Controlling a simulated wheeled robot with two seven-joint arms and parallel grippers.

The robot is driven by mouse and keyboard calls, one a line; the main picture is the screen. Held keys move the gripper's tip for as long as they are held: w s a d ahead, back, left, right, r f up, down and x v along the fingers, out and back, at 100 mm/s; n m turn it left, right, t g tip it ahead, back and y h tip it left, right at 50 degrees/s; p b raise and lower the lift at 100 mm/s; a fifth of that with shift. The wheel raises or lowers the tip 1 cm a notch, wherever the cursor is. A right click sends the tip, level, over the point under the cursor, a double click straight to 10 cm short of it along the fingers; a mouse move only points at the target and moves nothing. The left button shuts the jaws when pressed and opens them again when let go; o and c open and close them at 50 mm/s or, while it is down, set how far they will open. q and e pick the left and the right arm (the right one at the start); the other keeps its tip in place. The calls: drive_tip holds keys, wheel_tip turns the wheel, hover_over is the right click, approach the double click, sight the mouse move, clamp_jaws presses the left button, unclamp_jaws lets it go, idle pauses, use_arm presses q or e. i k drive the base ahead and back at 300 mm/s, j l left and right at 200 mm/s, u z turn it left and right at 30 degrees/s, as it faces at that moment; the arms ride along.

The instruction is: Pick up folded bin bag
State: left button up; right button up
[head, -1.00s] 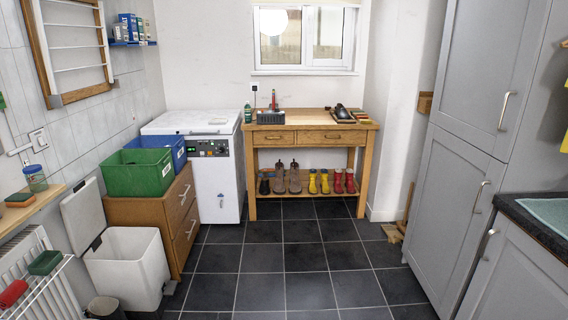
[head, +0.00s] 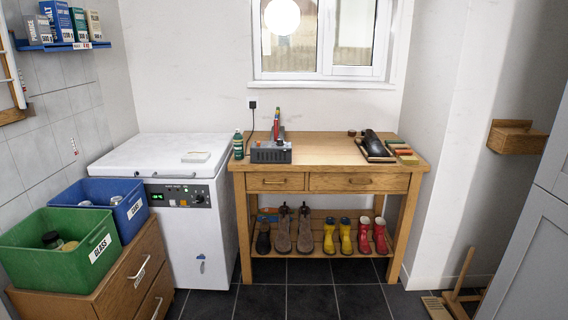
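I cannot make out a folded bin bag anywhere in the head view. Neither of my grippers is in the view. A small white flat item (head: 196,156) lies on the lid of the white chest freezer (head: 146,157); I cannot tell what it is. The green crate marked GLASS (head: 55,262) and the blue crate marked CANS (head: 128,217) stand side by side on the wooden drawer unit (head: 128,285). A few jars and cans show inside the crates.
The wooden bench (head: 318,145) ahead holds a grey box, a green bottle and a black shoe-like item on a tray. Boots (head: 304,230) stand on its lower shelf. A grey cupboard (head: 530,265) borders the right. Dark floor tiles (head: 300,300) before the bench are clear.

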sight(189, 157)
drive_tip(key=i+l+u, duration=0.1)
drive_tip(key=i+u, duration=0.15)
drive_tip(key=i, duration=0.25)
drive_tip(key=i+l+u, duration=0.25)
drive_tip(key=i, duration=0.25)
drive_tip(key=i+l+u, duration=0.15)
drive_tip(key=i+u, duration=0.15)
drive_tip(key=i, duration=0.2)
drive_tip(key=i+l+u, duration=0.25)
drive_tip(key=i+l, duration=0.15)
